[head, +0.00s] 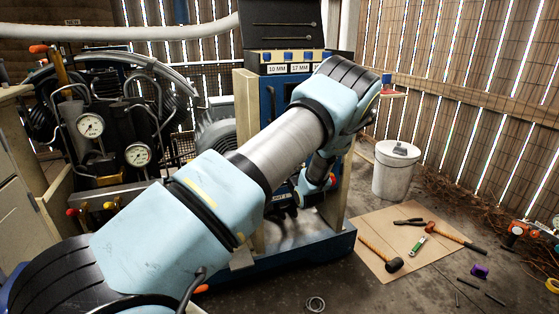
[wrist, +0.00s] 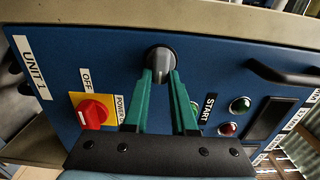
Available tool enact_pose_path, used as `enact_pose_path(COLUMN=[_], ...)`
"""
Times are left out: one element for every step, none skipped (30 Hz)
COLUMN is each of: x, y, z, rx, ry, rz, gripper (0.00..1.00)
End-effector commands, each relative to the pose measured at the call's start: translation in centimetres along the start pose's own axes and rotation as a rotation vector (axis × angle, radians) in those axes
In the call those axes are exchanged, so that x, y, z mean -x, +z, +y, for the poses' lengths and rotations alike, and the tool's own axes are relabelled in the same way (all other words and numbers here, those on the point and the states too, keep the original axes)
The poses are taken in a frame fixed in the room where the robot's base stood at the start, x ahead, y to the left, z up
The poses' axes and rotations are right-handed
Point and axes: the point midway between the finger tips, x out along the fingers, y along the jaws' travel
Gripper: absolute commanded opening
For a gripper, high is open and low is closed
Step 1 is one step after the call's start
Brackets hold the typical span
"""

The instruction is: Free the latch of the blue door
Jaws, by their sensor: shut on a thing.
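The blue door (wrist: 110,62) fills most of the wrist view, with a UNIT 1 label at its left. Its latch, a round grey knob (wrist: 160,55), sits near the panel's upper edge. My gripper (wrist: 160,77) has two green fingers reaching up to this latch, shut on its lower part, one fingertip at each side. The lower end of the latch lies between the fingertips. In the head view my arm covers most of the blue door, and the latch and fingertips are hidden.
A red switch on a yellow plate (wrist: 92,112), marked OFF, is left of the fingers. A white bucket (head: 396,172) and cardboard with tools (head: 372,222) are on the floor.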

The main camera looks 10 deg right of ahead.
Motion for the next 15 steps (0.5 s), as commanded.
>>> enact_pose_path(x=[0.01,0.01,0.01,0.01,0.01,0.01,0.01,0.01,0.01,0.01,0.01,0.01,0.00,0.00,0.00], y=[0.01,0.02,0.02,0.02,0.02,0.01,0.01,0.02,0.01,0.02,0.02,0.01,0.01,0.01,0.01], z=[0.06,0.06,0.06,0.06,0.07,0.07,0.07,0.07,0.07,0.07,0.07,0.07,0.06,0.06,0.05], rx=[-0.003,-0.003,-0.003,-0.003,-0.003,-0.003,-0.003,-0.003,-0.003,-0.003,-0.003,-0.002,-0.002,-0.002,-0.002], ry=[0.001,0.001,0.001,0.001,0.001,0.001,0.001,0.001,0.001,0.001,0.001,0.001,0.001,0.001,0.001], rz=[0.000,0.000,0.000,0.000,0.000,0.000,0.001,0.001,0.001,0.001,0.001,0.001,0.001,0.001,0.000], gripper=[0.00,0.00,0.00,0.00,0.00,0.00,0.00,0.00,0.29,0.33,0.36,0.41,0.44,0.47,0.52])
